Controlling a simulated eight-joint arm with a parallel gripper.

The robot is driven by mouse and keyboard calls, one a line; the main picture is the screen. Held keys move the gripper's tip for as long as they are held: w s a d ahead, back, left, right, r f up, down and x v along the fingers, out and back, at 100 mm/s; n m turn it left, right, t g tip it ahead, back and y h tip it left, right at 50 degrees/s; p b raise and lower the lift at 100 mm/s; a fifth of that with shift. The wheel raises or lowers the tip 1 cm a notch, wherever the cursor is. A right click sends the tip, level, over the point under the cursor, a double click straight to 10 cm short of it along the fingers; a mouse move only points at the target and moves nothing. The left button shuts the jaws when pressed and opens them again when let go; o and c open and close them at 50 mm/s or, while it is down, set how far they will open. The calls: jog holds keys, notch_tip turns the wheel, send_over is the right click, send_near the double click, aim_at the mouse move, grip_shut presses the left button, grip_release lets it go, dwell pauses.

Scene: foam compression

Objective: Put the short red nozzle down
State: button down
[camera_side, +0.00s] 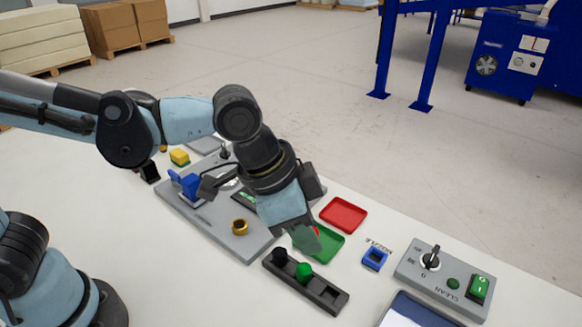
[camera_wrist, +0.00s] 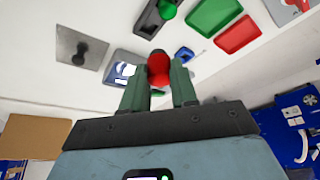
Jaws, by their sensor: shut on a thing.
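The short red nozzle (camera_wrist: 158,68) is between the two green fingers of my gripper (camera_wrist: 159,78) in the wrist view. My gripper is shut on it. In the side view my gripper (camera_side: 306,238) points down beside the black nozzle rack (camera_side: 322,291), and its fingers overlap the green tray (camera_side: 328,246) in the picture. Only a small red bit of the nozzle (camera_side: 316,231) shows there; the fingers hide the rest. I cannot tell its height above the table. The rack holds a black piece (camera_side: 280,256) and a green nozzle (camera_side: 304,271); its right end looks bare.
A red tray (camera_side: 344,214) lies behind the green tray. A blue nozzle holder (camera_side: 375,259) stands to the right, before the grey control panel (camera_side: 444,281). A grey plate (camera_side: 205,222) with a brass ring (camera_side: 240,227) lies left. White table shows between the rack and blue holder.

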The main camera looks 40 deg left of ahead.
jog(key=w+a+f, duration=0.1)
jog(key=w+f, duration=0.1)
jog(key=w, duration=0.1)
jog(key=w+a+f, duration=0.2)
jog(key=w+f, duration=0.1)
jog(key=w, duration=0.1)
jog(key=w+a+f, duration=0.1)
jog(key=w+f, duration=0.2)
jog(key=shift+w+a, duration=0.2)
jog(key=shift+a, duration=0.05)
jog(key=shift+f, duration=1.95)
jog(key=shift+f, duration=0.1)
jog(key=c, duration=0.9)
grip_release()
